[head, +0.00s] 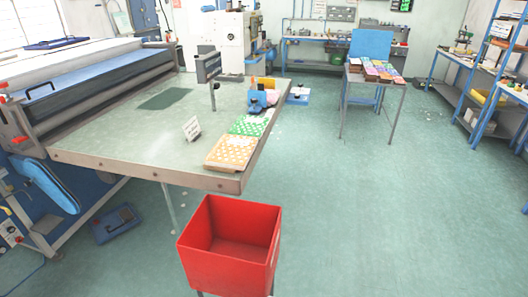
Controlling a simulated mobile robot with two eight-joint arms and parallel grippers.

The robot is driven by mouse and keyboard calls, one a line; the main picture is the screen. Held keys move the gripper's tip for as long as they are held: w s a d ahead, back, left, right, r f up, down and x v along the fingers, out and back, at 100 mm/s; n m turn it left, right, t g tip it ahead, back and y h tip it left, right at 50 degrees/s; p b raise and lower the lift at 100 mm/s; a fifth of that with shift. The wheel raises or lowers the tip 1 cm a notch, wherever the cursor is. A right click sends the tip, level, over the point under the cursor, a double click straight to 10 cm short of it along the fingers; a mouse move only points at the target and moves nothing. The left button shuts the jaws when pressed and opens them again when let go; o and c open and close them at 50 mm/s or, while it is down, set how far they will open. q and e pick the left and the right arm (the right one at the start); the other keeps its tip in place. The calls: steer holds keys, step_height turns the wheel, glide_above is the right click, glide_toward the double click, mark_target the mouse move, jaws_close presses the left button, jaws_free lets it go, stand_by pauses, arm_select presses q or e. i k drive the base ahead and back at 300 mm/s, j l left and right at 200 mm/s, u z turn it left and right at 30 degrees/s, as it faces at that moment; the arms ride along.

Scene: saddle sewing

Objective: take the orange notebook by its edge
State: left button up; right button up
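The orange notebook (230,153) has a pale dotted cover and lies flat near the front right corner of the grey-green worktable (120,135). Its right side is close to the table's right edge. Behind it, and close to it, lies a green dotted notebook (250,125). Neither of my grippers shows in the head view.
A red open bin (230,245) stands below the table's front corner and looks empty. A blue object (257,102) sits behind the green notebook. The floor to the right is clear.

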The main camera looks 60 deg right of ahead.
mark_target(231, 152)
steer(key=z, duration=1.95)
steer(key=k+u, duration=0.15)
steer(key=k, duration=0.5)
steer(key=u, duration=1.6)
steer(key=l+u, duration=0.15)
steer(key=u, duration=0.2)
steer(key=l+u, duration=0.15)
steer(key=u, duration=0.2)
steer(key=l+u, duration=0.2)
steer(key=u, duration=0.15)
steer(key=k+l, duration=0.15)
steer(key=l, duration=0.25)
steer(key=k+l, duration=0.1)
steer(key=l, duration=0.25)
steer(key=k+l, duration=0.15)
steer(key=l, duration=0.25)
steer(key=k+l, duration=0.15)
steer(key=l, duration=0.25)
steer(key=k+l, duration=0.1)
steer(key=l, duration=0.25)
steer(key=k+l, duration=0.15)
steer(key=l, duration=0.25)
steer(key=k+l, duration=0.15)
steer(key=l, duration=0.25)
steer(key=k+l, duration=0.15)
steer(key=l, duration=0.2)
